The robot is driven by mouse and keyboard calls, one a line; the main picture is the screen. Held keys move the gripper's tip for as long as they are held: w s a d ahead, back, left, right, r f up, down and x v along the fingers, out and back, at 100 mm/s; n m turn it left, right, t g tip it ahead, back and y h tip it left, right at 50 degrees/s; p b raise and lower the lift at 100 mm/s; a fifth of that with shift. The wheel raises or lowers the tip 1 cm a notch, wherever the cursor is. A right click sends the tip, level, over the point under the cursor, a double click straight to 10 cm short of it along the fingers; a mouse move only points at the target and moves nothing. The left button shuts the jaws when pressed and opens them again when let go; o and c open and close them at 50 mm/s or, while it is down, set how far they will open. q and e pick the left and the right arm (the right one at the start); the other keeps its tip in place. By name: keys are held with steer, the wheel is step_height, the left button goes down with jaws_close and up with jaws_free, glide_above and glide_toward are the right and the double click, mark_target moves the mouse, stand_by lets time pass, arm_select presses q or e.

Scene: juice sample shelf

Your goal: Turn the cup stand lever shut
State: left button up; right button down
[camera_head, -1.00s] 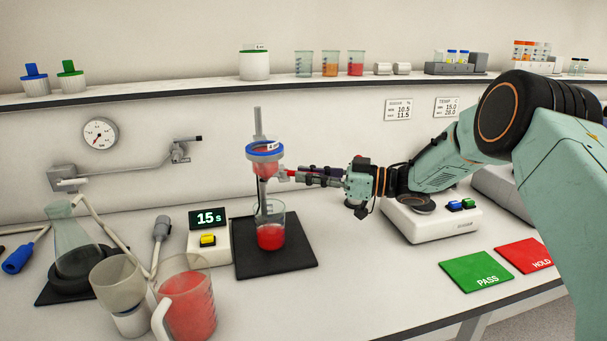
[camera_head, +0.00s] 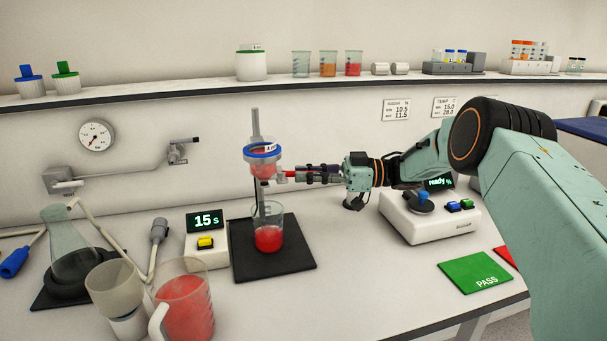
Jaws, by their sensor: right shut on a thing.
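The cup stand has a dark base plate (camera_head: 290,258) and an upright post (camera_head: 255,124). It holds a clear cup with a blue rim (camera_head: 263,152) and red juice inside. A small lever with a red part (camera_head: 284,176) sticks out to the right below the cup. My right gripper (camera_head: 291,176) comes in from the right, level with the lever, and is shut on it; the fingers partly hide it. A beaker (camera_head: 268,235) with red juice stands upright on the base plate under the cup. My left gripper is not in view.
A timer (camera_head: 206,235) reading 15 s stands left of the stand. A jug of red juice (camera_head: 185,305) and an empty-looking cup (camera_head: 115,285) are at front left. A white meter (camera_head: 430,218) and green PASS mat (camera_head: 474,277) are right.

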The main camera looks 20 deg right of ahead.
stand_by(0.4)
steer(key=c, duration=1.4)
jaws_free()
steer(key=shift+a, duration=0.1)
steer(key=shift+o, duration=0.2)
steer(key=v, duration=0.7)
steer(key=shift+d, duration=0.25)
steer(key=shift+d, duration=0.1)
